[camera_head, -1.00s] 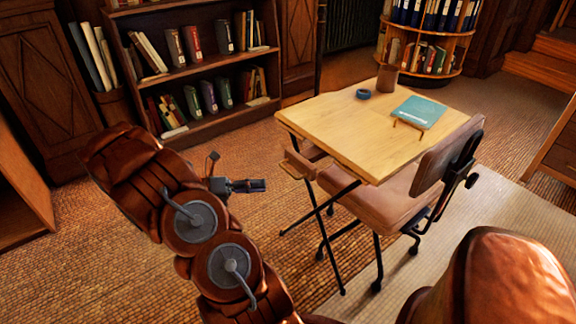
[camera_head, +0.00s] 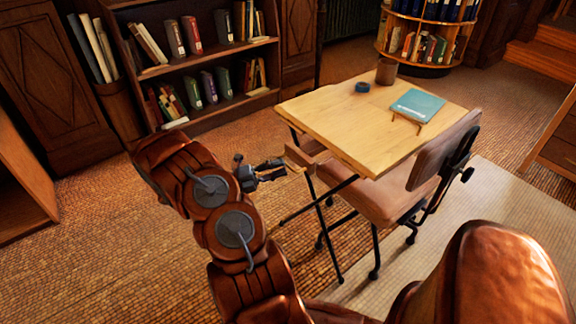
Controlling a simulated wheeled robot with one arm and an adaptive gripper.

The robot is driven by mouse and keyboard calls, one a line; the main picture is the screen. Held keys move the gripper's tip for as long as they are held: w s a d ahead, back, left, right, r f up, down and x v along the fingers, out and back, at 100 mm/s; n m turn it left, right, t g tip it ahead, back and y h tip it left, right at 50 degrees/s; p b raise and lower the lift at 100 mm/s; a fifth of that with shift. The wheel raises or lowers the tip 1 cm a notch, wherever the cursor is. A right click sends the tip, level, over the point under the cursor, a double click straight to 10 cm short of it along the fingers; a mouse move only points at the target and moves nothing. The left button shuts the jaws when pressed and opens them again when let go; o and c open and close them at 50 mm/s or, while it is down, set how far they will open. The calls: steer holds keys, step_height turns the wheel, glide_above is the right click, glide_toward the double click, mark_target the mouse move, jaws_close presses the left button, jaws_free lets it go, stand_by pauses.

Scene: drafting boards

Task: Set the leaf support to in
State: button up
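The drafting table (camera_head: 340,128) has a pale wooden top on thin black legs. A wooden piece that looks like the leaf support (camera_head: 299,156) juts out from under its left edge, with a short bar at its outer end. My gripper (camera_head: 284,168) is just left of that outer end, pointing right towards it. Its dark fingers look spread apart with nothing between them. I cannot tell whether the fingertips touch the wood.
A brown chair (camera_head: 378,195) stands at the table's near right side. On the tabletop are a teal book (camera_head: 417,104), a dark blue ring-shaped thing (camera_head: 362,87) and a brown cup (camera_head: 386,72). A bookcase (camera_head: 207,118) stands behind. The floor left of the table is open.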

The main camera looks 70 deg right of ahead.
mark_target(288, 166)
steer(key=shift+x, duration=1.7)
steer(key=shift+c, duration=0.4)
jaws_close()
